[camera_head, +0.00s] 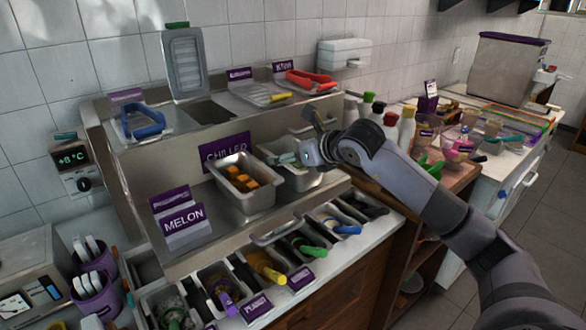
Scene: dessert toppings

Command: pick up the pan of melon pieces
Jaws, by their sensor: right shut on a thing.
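A steel pan (250,203) with orange pieces (240,178) sits on the front of the chiller unit, behind and right of the purple MELON sign (184,225). A second steel pan (300,181) stands just right of it, and its contents are mostly hidden. My left gripper is not in view.
The steel chiller unit (140,207) has a bare area beside the MELON sign. Topping bins with coloured handles line the front. Bottles (390,125) and cups stand close right of my arm.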

